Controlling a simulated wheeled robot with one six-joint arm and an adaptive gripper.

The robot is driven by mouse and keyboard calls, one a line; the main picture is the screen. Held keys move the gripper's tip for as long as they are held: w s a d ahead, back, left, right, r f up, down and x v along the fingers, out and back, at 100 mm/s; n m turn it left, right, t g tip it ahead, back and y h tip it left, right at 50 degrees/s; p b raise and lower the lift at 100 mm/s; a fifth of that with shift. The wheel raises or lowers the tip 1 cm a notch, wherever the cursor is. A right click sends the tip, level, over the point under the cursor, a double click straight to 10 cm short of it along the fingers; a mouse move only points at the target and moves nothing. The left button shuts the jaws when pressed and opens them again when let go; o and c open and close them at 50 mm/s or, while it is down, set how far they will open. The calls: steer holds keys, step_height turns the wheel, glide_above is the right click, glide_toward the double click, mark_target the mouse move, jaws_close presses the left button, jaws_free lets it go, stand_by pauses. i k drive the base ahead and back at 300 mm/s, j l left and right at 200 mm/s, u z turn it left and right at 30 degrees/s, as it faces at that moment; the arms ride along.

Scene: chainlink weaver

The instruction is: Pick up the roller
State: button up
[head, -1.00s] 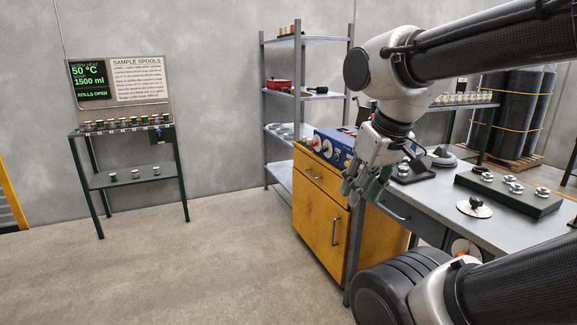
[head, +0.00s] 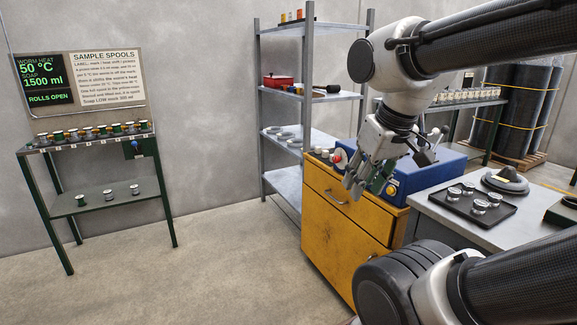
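I cannot single out one thing as the roller. The nearest likely things are several short silver cylinders (head: 480,206) standing on a black tray (head: 461,209) on the grey table at the right. More small spools (head: 102,131) line the top of the green rack at the left, and a few (head: 108,193) stand on its lower shelf. My gripper (head: 368,187) hangs in front of the yellow cabinet and blue machine, left of the tray and apart from it. Its fingers look spread, with dark green between them; I see no roller in it.
The yellow cabinet (head: 345,221) carries a blue machine (head: 425,172) with knobs. The grey table (head: 440,222) also holds a round grey thing (head: 505,180) behind the tray. A metal shelf (head: 310,97) stands behind. The floor (head: 215,262) between rack and cabinet is clear.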

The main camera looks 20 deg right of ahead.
mark_target(468, 189)
steer(key=i+z, duration=0.35)
steer(key=i+j+z, duration=0.2)
steer(key=i+z, duration=0.35)
steer(key=z, duration=0.25)
steer(key=i+j+z, duration=0.2)
steer(key=z, duration=0.25)
steer(key=i+j+z, duration=0.15)
steer(key=z, duration=0.25)
steer(key=i+j+z, duration=0.15)
steer(key=z, duration=0.3)
steer(key=j+z, duration=0.45)
steer(key=i+l, duration=0.05)
